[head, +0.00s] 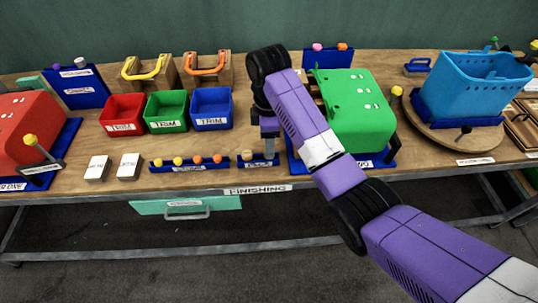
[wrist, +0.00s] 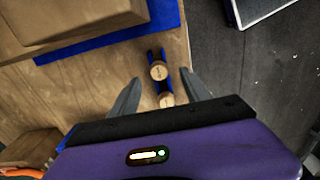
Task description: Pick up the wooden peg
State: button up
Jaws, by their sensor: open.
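Two round wooden pegs stand in a small blue rack at the table's front edge. In the wrist view one wooden peg (wrist: 158,71) sits between my fingertips and the other wooden peg (wrist: 166,100) is nearer the palm. In the head view one wooden peg (head: 247,155) shows left of my gripper (head: 269,150); the other is hidden behind the fingers. The blue rack (head: 258,162) shows below it, with a label. My gripper (wrist: 160,76) points down over the rack, open, one finger on each side of the pegs. I see no contact.
A blue rack of yellow and orange knobs (head: 190,166) lies left of the peg rack. A green press (head: 355,110) stands close on the right. Red, green and blue bins (head: 166,124) stand behind left. The table edge drops off in front.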

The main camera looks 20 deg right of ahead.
jog(key=shift+d+f+p, duration=0.1)
jog(key=shift+f+p, duration=0.25)
jog(key=shift+f, duration=1.65)
grip_shut()
jog(key=shift+r, duration=0.15)
jog(key=shift+w+r, duration=0.1)
jog(key=shift+r, duration=0.55)
notch_tip(320, 180, up, 18)
jog(key=p, duration=0.3)
jog(key=shift+r+p, duration=0.25)
jog(key=shift+p, duration=0.15)
